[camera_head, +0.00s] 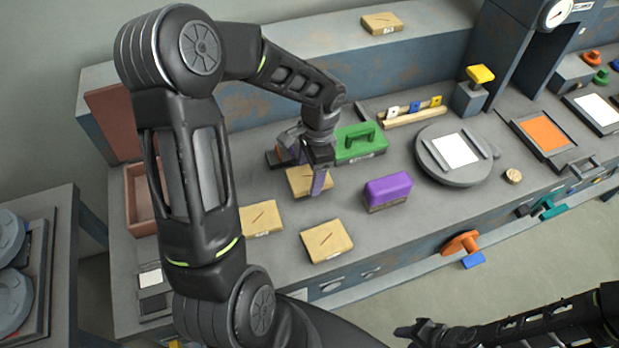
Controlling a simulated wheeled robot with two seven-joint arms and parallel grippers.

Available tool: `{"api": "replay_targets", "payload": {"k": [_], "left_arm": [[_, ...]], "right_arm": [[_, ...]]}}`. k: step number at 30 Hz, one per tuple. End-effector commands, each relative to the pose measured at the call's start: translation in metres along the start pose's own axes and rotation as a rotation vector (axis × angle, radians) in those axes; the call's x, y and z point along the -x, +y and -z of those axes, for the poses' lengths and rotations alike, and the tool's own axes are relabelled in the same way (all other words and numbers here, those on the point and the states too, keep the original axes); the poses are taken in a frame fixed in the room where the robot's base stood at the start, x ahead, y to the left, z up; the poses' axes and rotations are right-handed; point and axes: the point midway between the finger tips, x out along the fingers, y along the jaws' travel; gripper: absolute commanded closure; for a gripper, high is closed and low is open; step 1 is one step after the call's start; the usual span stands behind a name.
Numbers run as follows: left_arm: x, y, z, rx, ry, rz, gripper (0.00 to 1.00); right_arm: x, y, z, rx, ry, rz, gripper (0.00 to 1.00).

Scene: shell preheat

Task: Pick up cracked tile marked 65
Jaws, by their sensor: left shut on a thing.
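My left gripper (306,166) reaches down over the bench and is shut on a tan tile (299,183), which it partly covers. Two more tan tiles with dark crack-like marks lie on the bench, one at the left (262,219) and one nearer the front edge (327,241). Another tan tile (382,23) lies on the raised back shelf. I cannot read a number on any tile. My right gripper (425,332) is low at the bottom of the view, away from the bench; its fingers are too unclear to tell their state.
A green block with a handle (361,143) stands just right of the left gripper, and a purple block (388,190) to the front right. A round grey plate with a white square (447,168) is farther right. A reddish open tray (138,215) is behind my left arm.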

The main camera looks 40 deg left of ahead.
Motion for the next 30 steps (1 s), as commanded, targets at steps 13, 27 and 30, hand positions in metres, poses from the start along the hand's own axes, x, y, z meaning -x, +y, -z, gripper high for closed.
{"api": "replay_targets", "payload": {"k": [13, 27, 30], "left_arm": [[0.071, 0.0, -0.008, 0.0, 0.001, 0.002, 0.84], [0.073, 0.0, -0.009, 0.0, 0.0, 0.0, 0.84], [0.072, 0.0, -0.009, 0.0, 0.0, 0.0, 0.84]], "right_arm": [[-0.007, 0.002, 0.001, 0.002, 0.003, 0.003, 0.64], [-0.007, 0.002, 0.001, 0.002, 0.003, 0.003, 0.64], [-0.007, 0.002, 0.001, 0.002, 0.003, 0.003, 0.64]]}}
